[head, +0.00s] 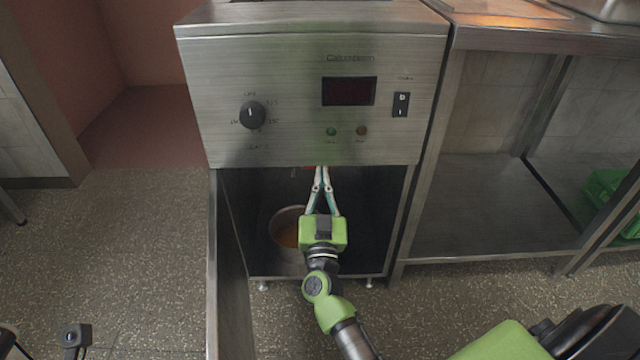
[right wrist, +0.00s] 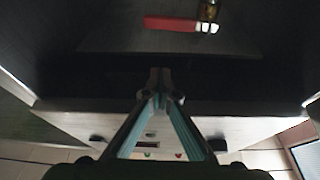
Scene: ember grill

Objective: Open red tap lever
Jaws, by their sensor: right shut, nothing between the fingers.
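The red tap lever (right wrist: 180,24) lies sideways in the right wrist view, with a brass fitting (right wrist: 208,12) at its right end. In the head view only a small red bit of the lever (head: 308,168) shows under the lower edge of the steel front panel. My right gripper (head: 322,171) reaches into the open cabinet below the panel. Its fingers meet at the tips and hold nothing. In the right wrist view the gripper tips (right wrist: 160,76) are below the lever in the picture, with a gap between them. My left gripper is not in view.
A metal pot (head: 285,222) with brownish contents stands inside the cabinet, left of my right gripper. The panel (head: 300,85) overhangs the opening. An open door (head: 228,285) stands at the left. A steel shelf unit (head: 490,205) stands at the right.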

